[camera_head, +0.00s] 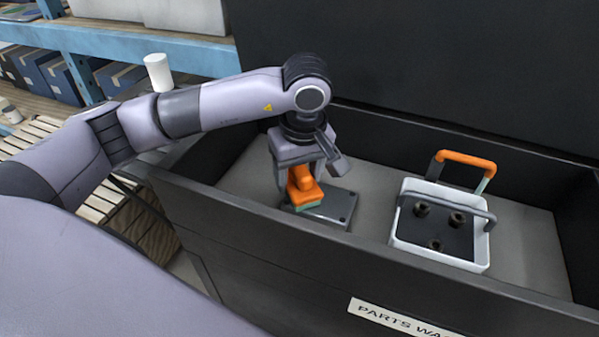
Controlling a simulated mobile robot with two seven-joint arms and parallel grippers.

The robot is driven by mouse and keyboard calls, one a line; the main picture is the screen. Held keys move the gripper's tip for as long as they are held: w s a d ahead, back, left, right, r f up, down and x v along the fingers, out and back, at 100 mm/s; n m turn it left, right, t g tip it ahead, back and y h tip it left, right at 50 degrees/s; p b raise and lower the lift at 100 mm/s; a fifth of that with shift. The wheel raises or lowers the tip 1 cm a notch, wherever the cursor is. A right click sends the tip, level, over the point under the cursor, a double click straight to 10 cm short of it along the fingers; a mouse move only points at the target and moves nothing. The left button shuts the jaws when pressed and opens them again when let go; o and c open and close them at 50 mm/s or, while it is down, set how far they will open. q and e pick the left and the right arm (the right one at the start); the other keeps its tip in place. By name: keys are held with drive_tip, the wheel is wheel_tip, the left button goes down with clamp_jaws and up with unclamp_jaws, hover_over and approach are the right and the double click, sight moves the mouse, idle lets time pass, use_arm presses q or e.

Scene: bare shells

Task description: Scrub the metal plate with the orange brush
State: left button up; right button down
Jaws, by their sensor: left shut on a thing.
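The orange brush (304,187) is held in my left gripper (301,172), which is shut on it. The brush has a pale green underside. It is over the left part of the metal plate (335,207), a flat grey plate with dark holes at its corners. The brush looks to be at the plate's surface, but I cannot tell for sure if they touch. The plate lies on the floor of the dark parts washer basin (377,180). The brush and gripper hide part of the plate. My right gripper is not in view.
A white basket (440,256) with an orange-and-grey handle and several dark round parts stands in the basin to the right. The basin's high front wall (300,258) and back wall bound the space. A white cup (158,73) and shelves are at the left.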

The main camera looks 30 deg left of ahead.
use_arm(q)
wheel_tip(320, 180, up, 2)
drive_tip(key=shift+r, duration=0.2)
drive_tip(key=shift+d+r+p, duration=0.25)
drive_tip(key=shift+r+p, duration=0.45)
drive_tip(key=shift+r, duration=0.05)
drive_tip(key=shift+a+r+p, duration=0.1)
drive_tip(key=shift+r+p, duration=0.3)
drive_tip(key=shift+r, duration=0.3)
drive_tip(key=shift+r+p, duration=0.45)
drive_tip(key=shift+r, duration=0.35)
drive_tip(key=shift+r+p, duration=0.35)
drive_tip(key=shift+r, duration=0.3)
